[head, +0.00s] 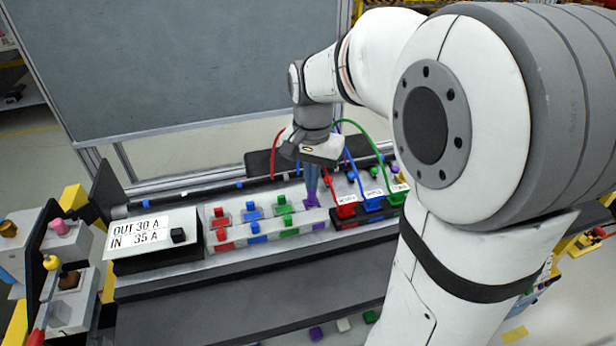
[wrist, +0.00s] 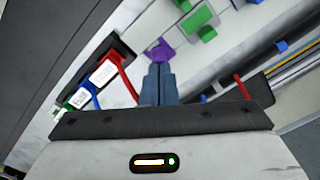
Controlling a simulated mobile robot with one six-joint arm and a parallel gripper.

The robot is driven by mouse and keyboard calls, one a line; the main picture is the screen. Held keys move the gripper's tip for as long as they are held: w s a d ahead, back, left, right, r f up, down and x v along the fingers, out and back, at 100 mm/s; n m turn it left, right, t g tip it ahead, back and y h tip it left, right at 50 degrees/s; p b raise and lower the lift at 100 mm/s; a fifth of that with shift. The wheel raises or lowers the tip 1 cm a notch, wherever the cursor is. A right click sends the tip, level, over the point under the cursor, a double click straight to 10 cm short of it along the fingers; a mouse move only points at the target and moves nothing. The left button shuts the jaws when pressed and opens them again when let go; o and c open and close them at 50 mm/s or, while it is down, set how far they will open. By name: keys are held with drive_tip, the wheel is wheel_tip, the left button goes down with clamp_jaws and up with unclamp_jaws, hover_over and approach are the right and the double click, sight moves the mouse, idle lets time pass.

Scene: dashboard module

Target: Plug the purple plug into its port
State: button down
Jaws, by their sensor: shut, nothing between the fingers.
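My gripper (head: 312,198) points down over the right end of a white block (head: 268,238) in the head view. Its blue fingers are together, with nothing between them. A purple piece (head: 319,224) sits at the block's right end, just below the fingertips. In the wrist view the purple piece (wrist: 159,52) lies just beyond the fingertips (wrist: 158,67); I cannot tell whether they touch. The fingers partly hide that end, so I cannot tell plug from port there. Another small purple piece (head: 395,168) is at the back right.
Red, blue and green plugs fill the rest of the block. To its right, labelled red (head: 346,209), blue (head: 373,203) and green connectors have cables looping up behind my gripper. A sign box (head: 152,237) stands left. The dark front ledge (head: 230,300) is clear.

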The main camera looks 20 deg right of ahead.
wheel_tip(320, 180, up, 3)
drive_tip(key=p, duration=0.2)
drive_tip(key=shift+p, duration=0.3)
wheel_tip(320, 180, up, 8)
drive_tip(key=f, duration=0.1)
drive_tip(key=s+f+n+t, duration=0.3)
drive_tip(key=s+f+n, duration=0.4)
drive_tip(key=s, duration=0.7)
drive_tip(key=shift+s+a+f+b, duration=0.2)
drive_tip(key=shift+a+f+b, duration=0.25)
drive_tip(key=shift+f, duration=0.1)
